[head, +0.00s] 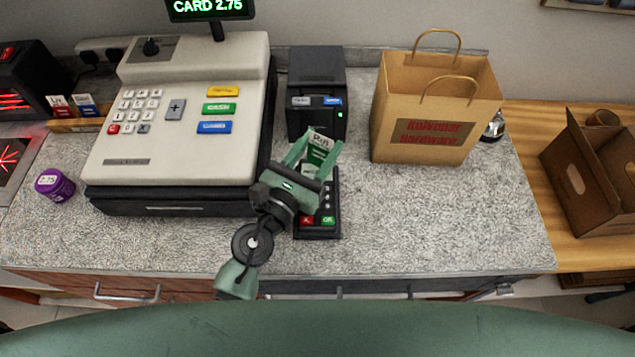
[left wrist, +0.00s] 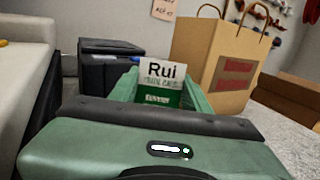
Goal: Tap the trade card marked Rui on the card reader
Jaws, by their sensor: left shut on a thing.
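The trade card (head: 317,150) is green and white; the left wrist view shows the card (left wrist: 161,85) marked "Rui" upright between the fingers. My left gripper (head: 314,158) is shut on it, over the upper part of the card reader. The card reader (head: 318,232) is a black keypad unit on the counter with a red and a green key at its near end. My gripper and the card hide much of its upper part, and I cannot tell whether the card touches it. My right gripper is not in view.
A cash register (head: 190,60) stands to the left, its display (head: 209,8) reading "CARD 2.75". A black printer (head: 316,75) is behind the reader. A paper bag (head: 432,100) stands right. A purple item (head: 54,185) marked 2.75 is far left. The counter's right front (head: 450,220) is clear.

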